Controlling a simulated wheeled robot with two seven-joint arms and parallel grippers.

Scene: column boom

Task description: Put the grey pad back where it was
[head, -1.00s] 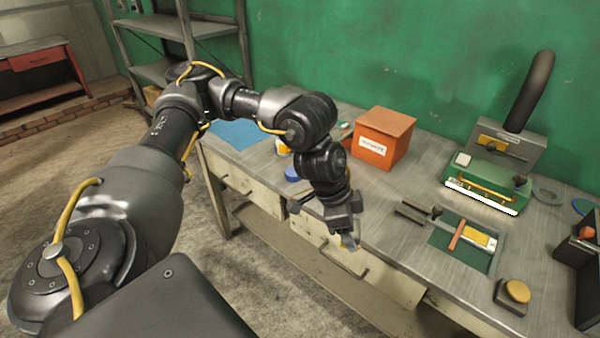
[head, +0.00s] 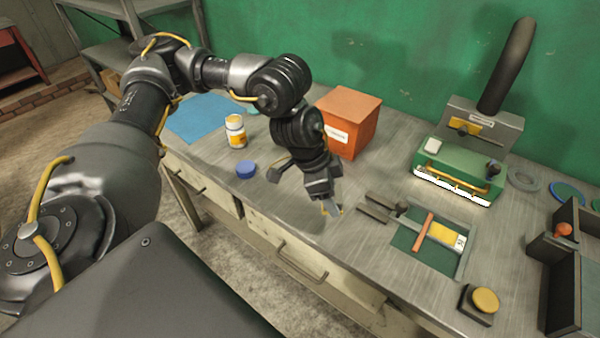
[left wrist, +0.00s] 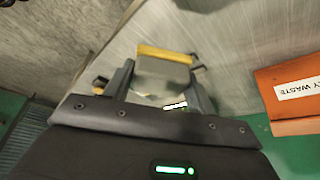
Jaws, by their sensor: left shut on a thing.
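My left gripper (head: 331,207) is shut on a small grey pad (left wrist: 163,76) with a yellow strip along one edge. In the left wrist view the pad sits between the two fingers. My right gripper is not in view.
On the bench (head: 300,220) stand an orange box (head: 348,122), a white-and-yellow jar (head: 236,132), a blue lid (head: 246,169), a green machine (head: 458,172), a yellow-topped button block (head: 481,303) and a dark open rack (head: 563,290). A blue mat (head: 200,118) lies far left.

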